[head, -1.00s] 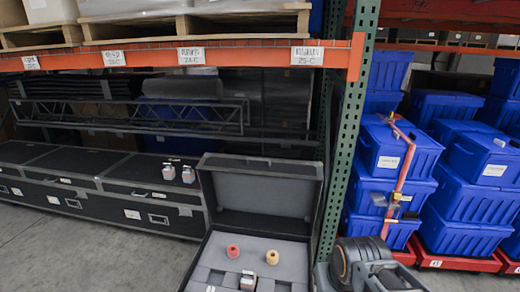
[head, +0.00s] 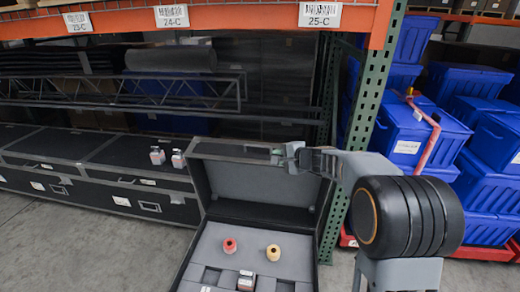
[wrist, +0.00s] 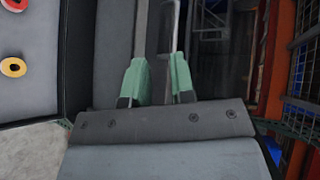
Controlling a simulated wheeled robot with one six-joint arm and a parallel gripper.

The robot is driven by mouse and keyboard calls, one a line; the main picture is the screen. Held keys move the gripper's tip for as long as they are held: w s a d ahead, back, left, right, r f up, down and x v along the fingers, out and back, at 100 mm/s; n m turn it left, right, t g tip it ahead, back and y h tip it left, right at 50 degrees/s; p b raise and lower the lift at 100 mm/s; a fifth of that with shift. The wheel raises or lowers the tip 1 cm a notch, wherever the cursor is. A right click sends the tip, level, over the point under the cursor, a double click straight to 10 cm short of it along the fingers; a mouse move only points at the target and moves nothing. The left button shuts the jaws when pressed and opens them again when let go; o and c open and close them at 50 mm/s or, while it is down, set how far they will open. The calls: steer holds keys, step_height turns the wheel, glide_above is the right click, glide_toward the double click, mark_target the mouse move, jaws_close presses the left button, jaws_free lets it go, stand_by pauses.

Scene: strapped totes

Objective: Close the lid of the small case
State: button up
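The small case (head: 201,258) stands open in the head view, dark outside with a grey foam interior. Its lid (head: 262,185) stands up at the back, hinge side down. A red ring-shaped piece (head: 230,246), a yellow one (head: 273,252) and a small metal-and-dark piece (head: 246,280) sit in the foam. My gripper (head: 284,156) is at the lid's top edge, right of its middle, fingers pointing left. In the wrist view its two green-padded fingers (wrist: 160,82) are apart, with a gap between them. I cannot tell whether they touch the lid.
A green rack post (head: 362,120) stands close behind my arm, right of the case. An orange shelf beam (head: 230,22) crosses above. Long black cases (head: 90,165) line the left, with small bottle-like items on top. Blue totes (head: 420,130) are stacked at right. Floor is clear at left.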

mark_target(261, 146)
steer(key=w+a+f+m+p, duration=0.1)
steer(key=w+a, duration=0.1)
steer(key=w, duration=0.3)
steer(key=w+a+f+t+p, duration=0.1)
steer(key=w+a+f, duration=0.1)
steer(key=w, duration=0.3)
steer(key=w+a+f+m+p, duration=0.1)
steer(key=w+a+f, duration=0.1)
steer(key=w, duration=0.3)
steer(key=shift+a+f+m+p, duration=0.1)
steer(key=shift+a+m+p, duration=0.1)
steer(key=shift+m+p, duration=0.15)
steer(key=shift+c, duration=0.2)
jaws_close()
